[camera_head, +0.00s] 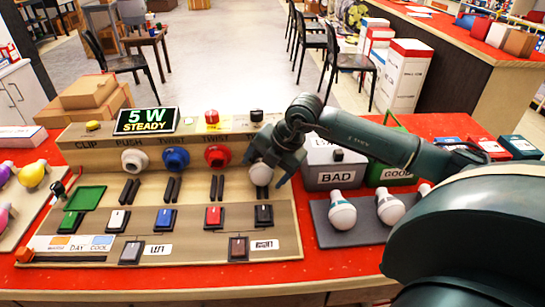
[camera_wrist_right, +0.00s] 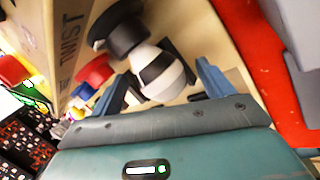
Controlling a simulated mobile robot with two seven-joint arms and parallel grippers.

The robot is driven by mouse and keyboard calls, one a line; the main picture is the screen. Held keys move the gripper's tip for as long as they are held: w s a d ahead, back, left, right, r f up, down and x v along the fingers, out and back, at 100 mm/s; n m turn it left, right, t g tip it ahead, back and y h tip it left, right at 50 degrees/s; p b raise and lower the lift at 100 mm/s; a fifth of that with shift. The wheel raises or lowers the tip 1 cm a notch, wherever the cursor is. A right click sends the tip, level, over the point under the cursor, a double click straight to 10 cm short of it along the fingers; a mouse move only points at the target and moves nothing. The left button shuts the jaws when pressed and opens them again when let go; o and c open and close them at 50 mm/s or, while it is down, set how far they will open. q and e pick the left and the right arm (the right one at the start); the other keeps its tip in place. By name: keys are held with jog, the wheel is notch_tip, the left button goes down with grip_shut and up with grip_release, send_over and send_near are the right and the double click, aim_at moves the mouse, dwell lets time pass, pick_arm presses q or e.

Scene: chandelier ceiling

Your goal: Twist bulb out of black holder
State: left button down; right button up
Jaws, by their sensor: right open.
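The black holder (camera_wrist_right: 122,35) shows in the right wrist view on the board's upright panel, under a TWIST label. A white bulb with a dark band (camera_wrist_right: 160,72) sits with its neck at the holder; its round end points towards my right gripper (camera_wrist_right: 162,84). That gripper is open, one finger on each side of the bulb, with a visible gap at least on the right side. In the head view the bulb (camera_head: 261,175) hangs below my right gripper (camera_head: 272,162), which hides the black holder. My left gripper is not in view.
White (camera_head: 134,160), blue (camera_head: 175,158) and red (camera_head: 217,156) holders line the panel to the left. A display (camera_head: 146,121) reads 5 W STEADY. BAD (camera_head: 337,176) and GOOD (camera_head: 398,174) bins stand right, behind a grey tray (camera_head: 325,232) of bulbs. Switches sit in front.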

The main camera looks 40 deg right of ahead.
jog(key=shift+w+f, duration=0.15)
jog(key=shift+f, duration=0.15)
jog(key=shift+c, duration=0.3)
jog(key=c, duration=1)
jog(key=shift+a+g+h+p, duration=0.1)
jog(key=shift+g+h+p, duration=0.7)
jog(key=shift+p, duration=0.4)
dwell(0.4)
dwell(0.4)
jog(key=shift+h+p, duration=0.5)
jog(key=shift+a+n+g+h+p, duration=0.3)
jog(key=shift+g+h+p, duration=0.4)
jog(key=shift+h, duration=0.2)
dwell(1.1)
